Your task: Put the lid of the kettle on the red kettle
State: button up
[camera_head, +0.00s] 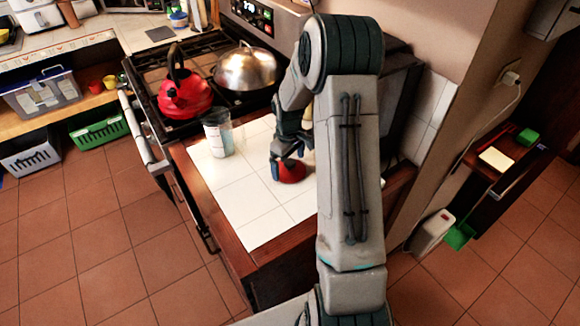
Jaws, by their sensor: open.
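The red kettle (184,99) stands on the stove at the left, with its dark handle upright. The red lid (291,172) lies on the white tiled counter. My gripper (287,163) points down at the lid, with its blue-tipped fingers open around or just above it. The fingers partly cover the lid, and I cannot tell whether they touch it. My arm hides the counter behind and to the right of the lid.
A large silver dome lid (247,68) sits on the stove (200,58), right of the kettle. A clear container (218,136) stands on the tiled counter (258,213) left of my gripper. The counter's front part is clear.

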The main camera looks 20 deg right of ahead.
jog(key=shift+f, duration=0.2)
jog(key=shift+s, duration=0.15)
jog(key=c, duration=1.9)
jog(key=shift+f, duration=0.1)
jog(key=shift+c, duration=0.5)
jog(key=shift+s+f, duration=0.1)
jog(key=shift+s, duration=0.05)
jog(key=shift+c, duration=0.4)
jog(key=shift+r+b, duration=0.3)
jog(key=shift+r, duration=0.2)
jog(key=r, duration=0.2)
jog(key=shift+w+r+b, duration=0.25)
jog(key=shift+r+b, duration=0.1)
jog(key=shift+b, duration=0.05)
jog(key=s+a+r+b, duration=0.2)
jog(key=s+a+r, duration=0.2)
jog(key=s+r, duration=0.3)
jog(key=s, duration=0.4)
jog(key=shift+r, duration=0.35)
jog(key=shift+a, duration=0.1)
